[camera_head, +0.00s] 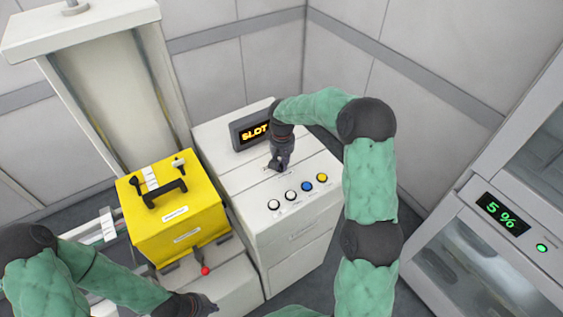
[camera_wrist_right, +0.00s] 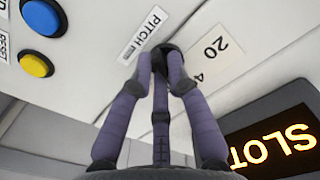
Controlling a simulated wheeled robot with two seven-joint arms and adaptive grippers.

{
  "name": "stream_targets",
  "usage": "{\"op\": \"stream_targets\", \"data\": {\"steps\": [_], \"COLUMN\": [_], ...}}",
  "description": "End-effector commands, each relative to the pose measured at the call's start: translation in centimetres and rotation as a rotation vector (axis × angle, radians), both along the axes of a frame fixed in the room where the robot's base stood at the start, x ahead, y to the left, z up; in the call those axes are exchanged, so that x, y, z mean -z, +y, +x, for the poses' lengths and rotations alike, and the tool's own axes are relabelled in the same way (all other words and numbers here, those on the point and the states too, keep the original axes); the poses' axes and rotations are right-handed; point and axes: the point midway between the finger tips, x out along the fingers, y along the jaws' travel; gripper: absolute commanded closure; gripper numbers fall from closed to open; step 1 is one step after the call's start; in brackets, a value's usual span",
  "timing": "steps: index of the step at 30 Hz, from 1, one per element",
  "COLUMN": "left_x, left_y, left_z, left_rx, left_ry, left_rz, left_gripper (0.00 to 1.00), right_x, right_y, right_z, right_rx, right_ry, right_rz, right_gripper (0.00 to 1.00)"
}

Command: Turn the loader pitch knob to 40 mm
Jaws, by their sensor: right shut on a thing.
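My right gripper (camera_head: 277,166) reaches down onto the top of the white loader cabinet (camera_head: 222,137). In the right wrist view its fingers (camera_wrist_right: 160,62) are shut on the small dark pitch knob (camera_wrist_right: 167,48), which they largely hide. A "PITCH mm" label (camera_wrist_right: 145,32) lies beside the knob. A scale plate (camera_wrist_right: 224,48) shows "20" and part of a "4"; the rest is covered by a finger. The knob's pointer cannot be made out. My left gripper (camera_head: 200,305) is low, near the front edge; its fingers are too small to judge.
A display reading "SLOT" (camera_head: 252,132) stands behind the right gripper. White, blue (camera_head: 307,185) and yellow (camera_head: 322,178) buttons line the cabinet's front.

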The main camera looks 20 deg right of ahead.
Motion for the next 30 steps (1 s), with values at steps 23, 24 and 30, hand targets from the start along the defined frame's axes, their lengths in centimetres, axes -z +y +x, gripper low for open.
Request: {"op": "stream_targets", "data": {"steps": [23,24,30], "left_x": [-0.93,-0.93,-0.92], "left_y": [0.0,0.0,0.0], "left_z": [0.0,0.0,-0.01], "left_rx": [0.0,0.0,0.0], "left_ry": [0.0,0.0,0.0], "left_rz": [0.0,0.0,0.0], "left_gripper": [1.0,1.0,1.0], "right_x": [-0.11,-0.1,-0.11], "right_y": [-0.22,-0.22,-0.22], "right_z": [0.19,0.19,0.2], "right_rx": [-0.318,-0.319,-0.319], "right_ry": [-0.003,-0.003,-0.003], "right_rz": [0.0,0.0,0.0], "right_gripper": [1.0,1.0,1.0]}}
